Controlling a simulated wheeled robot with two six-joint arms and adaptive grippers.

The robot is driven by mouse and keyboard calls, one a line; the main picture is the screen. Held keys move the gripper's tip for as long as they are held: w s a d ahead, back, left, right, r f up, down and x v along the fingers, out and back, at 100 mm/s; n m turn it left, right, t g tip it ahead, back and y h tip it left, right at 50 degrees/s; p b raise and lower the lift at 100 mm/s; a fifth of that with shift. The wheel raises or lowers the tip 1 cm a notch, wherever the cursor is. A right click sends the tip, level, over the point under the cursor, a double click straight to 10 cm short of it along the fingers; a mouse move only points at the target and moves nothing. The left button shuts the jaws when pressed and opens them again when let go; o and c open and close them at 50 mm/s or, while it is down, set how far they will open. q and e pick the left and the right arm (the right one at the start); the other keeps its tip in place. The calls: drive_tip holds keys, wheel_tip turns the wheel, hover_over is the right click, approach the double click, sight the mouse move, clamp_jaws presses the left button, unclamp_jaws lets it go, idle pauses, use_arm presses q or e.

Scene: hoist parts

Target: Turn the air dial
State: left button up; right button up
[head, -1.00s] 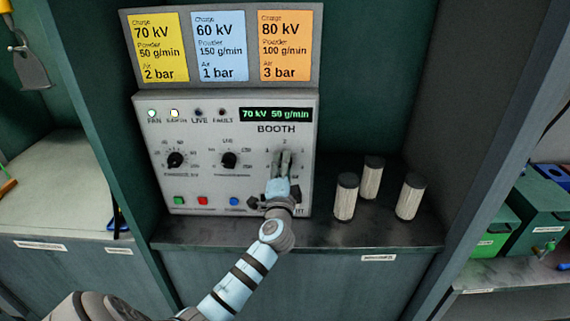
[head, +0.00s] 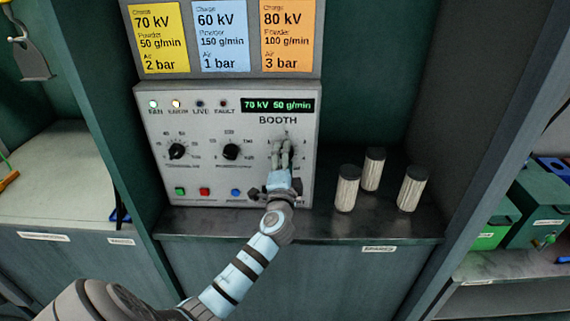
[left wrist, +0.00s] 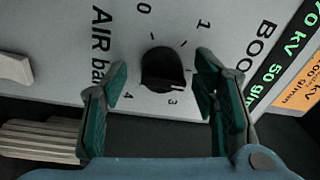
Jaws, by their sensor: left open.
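The air dial (left wrist: 160,70) is a black round knob on the light grey booth panel, with numbers 0, 1, 3 and 4 visible around it in the left wrist view. A light mark shows at the knob's lower right edge, near the 3. My left gripper (left wrist: 162,78) is open, with one green-padded finger on each side of the knob. A gap shows on both sides. In the head view my left gripper (head: 285,153) covers most of the dial. My right gripper is not in view.
The panel display (head: 276,105) reads 70 kV 50 g/min. Two other dials (head: 177,151) (head: 231,151) sit left of the gripper, above coloured buttons (head: 204,191). A yellow card (head: 158,38) reads 70 kV, 50 g/min, 2 bar. Three pale cylinders (head: 373,169) stand on the ledge at right.

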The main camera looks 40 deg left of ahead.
use_arm(q)
drive_tip(key=v, duration=1.2)
drive_tip(key=shift+a, duration=0.1)
